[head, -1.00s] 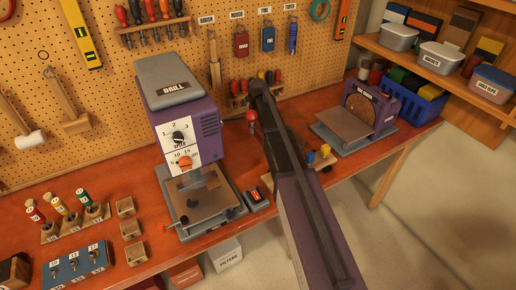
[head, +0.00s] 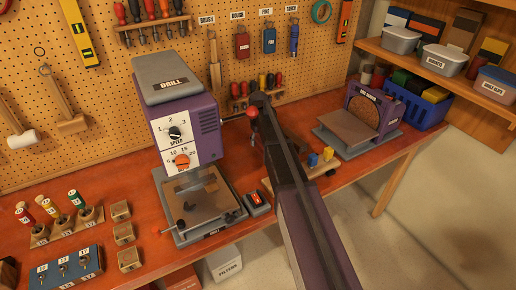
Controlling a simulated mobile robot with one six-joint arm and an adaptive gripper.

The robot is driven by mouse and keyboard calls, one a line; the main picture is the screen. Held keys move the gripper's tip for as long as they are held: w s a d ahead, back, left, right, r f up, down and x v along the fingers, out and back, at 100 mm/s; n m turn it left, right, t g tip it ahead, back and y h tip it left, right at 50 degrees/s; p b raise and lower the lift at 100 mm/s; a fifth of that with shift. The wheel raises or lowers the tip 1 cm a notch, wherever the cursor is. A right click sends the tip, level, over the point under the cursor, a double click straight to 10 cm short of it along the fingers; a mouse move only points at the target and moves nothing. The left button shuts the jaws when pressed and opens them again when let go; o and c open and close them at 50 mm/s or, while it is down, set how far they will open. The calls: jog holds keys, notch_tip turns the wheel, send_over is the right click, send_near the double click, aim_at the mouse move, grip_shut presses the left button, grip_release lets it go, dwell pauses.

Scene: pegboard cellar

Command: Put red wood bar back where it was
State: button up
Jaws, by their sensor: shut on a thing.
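My gripper (head: 255,124) is at the far end of my raised arm, over the back of the bench. My own arm hides most of it, and its fingers do not show clearly. A small red piece, the red wood bar (head: 252,112), shows at the gripper, just left of the arm, clear of the bench top. The gripper is shut on it. A blue block (head: 313,160) and a yellow block (head: 328,153) stand on a low wooden holder right of my arm. The arm hides part of that holder.
The drill press (head: 178,120) stands left of my arm and the disc sander (head: 372,115) to the right. Small wooden blocks (head: 124,233) and a peg rack (head: 65,232) are at left. Tools hang on the pegboard (head: 130,70) behind.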

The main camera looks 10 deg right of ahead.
aim_at(259, 147)
jog(key=shift+f, duration=0.1)
jog(key=shift+f+b, duration=1.85)
jog(key=shift+b, duration=0.05)
jog(key=shift+f, duration=0.1)
jog(key=o, duration=1.3)
jog(key=shift+c, duration=0.2)
jog(key=shift+r, duration=0.2)
notch_tip(259, 147, up, 12)
jog(key=p, duration=1.2)
